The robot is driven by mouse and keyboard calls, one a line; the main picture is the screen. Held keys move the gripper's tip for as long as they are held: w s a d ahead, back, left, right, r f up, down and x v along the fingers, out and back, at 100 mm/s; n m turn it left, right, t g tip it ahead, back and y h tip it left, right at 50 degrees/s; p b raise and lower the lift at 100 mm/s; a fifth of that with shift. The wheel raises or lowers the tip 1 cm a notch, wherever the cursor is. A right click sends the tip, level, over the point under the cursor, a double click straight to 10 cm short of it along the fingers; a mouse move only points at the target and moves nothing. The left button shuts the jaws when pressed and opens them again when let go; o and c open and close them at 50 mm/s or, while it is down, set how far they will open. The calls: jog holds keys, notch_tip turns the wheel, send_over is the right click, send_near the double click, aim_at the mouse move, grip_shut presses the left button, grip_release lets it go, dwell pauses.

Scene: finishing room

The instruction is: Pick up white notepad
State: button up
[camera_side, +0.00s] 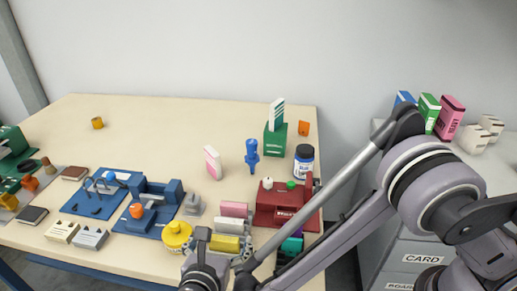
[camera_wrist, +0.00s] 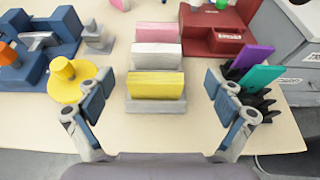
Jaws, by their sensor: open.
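The white notepad (camera_wrist: 156,55) stands upright in a grey holder, between a pink notepad (camera_wrist: 156,32) behind it and a yellow notepad (camera_wrist: 156,85) in front. In the side view the white notepad (camera_side: 229,226) shows in the same row near the table's front edge. My gripper (camera_wrist: 159,88) is open and empty. Its fingers are on either side of the yellow notepad, apart from it in the picture, with the white notepad farther ahead. In the side view my gripper (camera_side: 222,252) is at the front edge, and its fingers are partly hidden.
A yellow round container (camera_wrist: 75,84) and blue fixtures (camera_wrist: 38,42) stand on the left. Purple (camera_wrist: 250,60) and teal (camera_wrist: 261,77) pads stand in a black rack on the right. A red block unit (camera_wrist: 218,34) is behind right. The table's middle (camera_side: 150,140) is clear.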

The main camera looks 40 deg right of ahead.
aim_at(228, 224)
jog(key=x, duration=0.8)
jog(key=shift+w+a+r, duration=0.1)
jog(key=shift+w+a, duration=0.05)
jog(key=shift+w, duration=0.1)
jog(key=c, duration=1.3)
